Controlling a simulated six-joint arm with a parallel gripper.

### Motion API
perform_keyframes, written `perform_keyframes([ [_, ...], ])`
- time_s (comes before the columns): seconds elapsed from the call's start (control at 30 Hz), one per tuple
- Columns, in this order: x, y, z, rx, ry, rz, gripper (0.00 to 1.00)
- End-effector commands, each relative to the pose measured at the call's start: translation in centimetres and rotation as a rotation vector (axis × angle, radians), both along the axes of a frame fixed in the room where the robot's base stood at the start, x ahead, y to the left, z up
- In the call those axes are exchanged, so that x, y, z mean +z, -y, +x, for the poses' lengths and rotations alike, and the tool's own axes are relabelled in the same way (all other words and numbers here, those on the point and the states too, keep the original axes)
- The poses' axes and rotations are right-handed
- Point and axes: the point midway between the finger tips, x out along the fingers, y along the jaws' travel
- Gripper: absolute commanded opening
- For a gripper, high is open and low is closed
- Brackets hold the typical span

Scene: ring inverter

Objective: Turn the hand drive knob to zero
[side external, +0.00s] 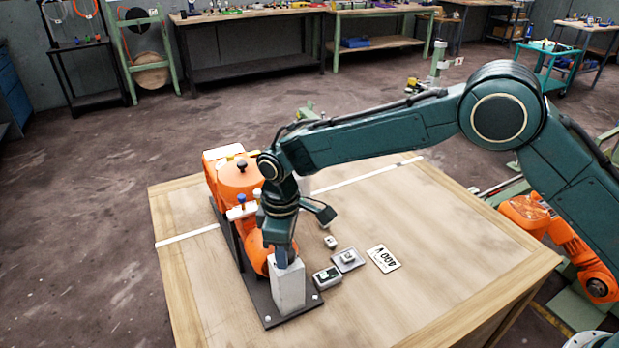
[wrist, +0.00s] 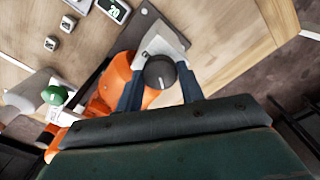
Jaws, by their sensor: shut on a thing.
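The hand drive knob (wrist: 160,72) is a round black knob on top of a pale grey block, seen in the wrist view. It has a small pale mark on its face; I cannot read a scale around it. My gripper (wrist: 160,80) has its two blue fingers on either side of the knob, shut on it. In the side view my gripper (side external: 281,258) points down onto the top of the grey block (side external: 289,288), and the knob is hidden there by the fingers.
An orange machine (side external: 238,180) with small knobs stands on the dark base plate beside the block. A small display box (wrist: 115,9) reading 20 lies near the block. Small boxes (side external: 347,259) and a card (side external: 384,259) lie on the wooden table (side external: 440,240), whose right part is clear.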

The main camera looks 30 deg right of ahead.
Motion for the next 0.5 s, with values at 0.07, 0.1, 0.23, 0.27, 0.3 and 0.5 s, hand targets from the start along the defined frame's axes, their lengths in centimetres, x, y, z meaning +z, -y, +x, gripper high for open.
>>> perform_keyframes([
  [0.07,0.12,-0.04,0.02,0.072,0.001,0.001,0.15],
  [0.1,0.12,-0.03,0.01,0.111,0.001,0.001,0.15],
  [0.23,0.12,-0.04,0.02,0.234,0.001,0.001,0.15],
  [0.27,0.12,-0.04,0.02,0.261,0.001,0.001,0.15],
  [0.3,0.12,-0.04,0.02,0.298,0.001,0.001,0.15],
  [0.5,0.12,-0.03,0.02,0.462,0.001,0.000,0.15],
])
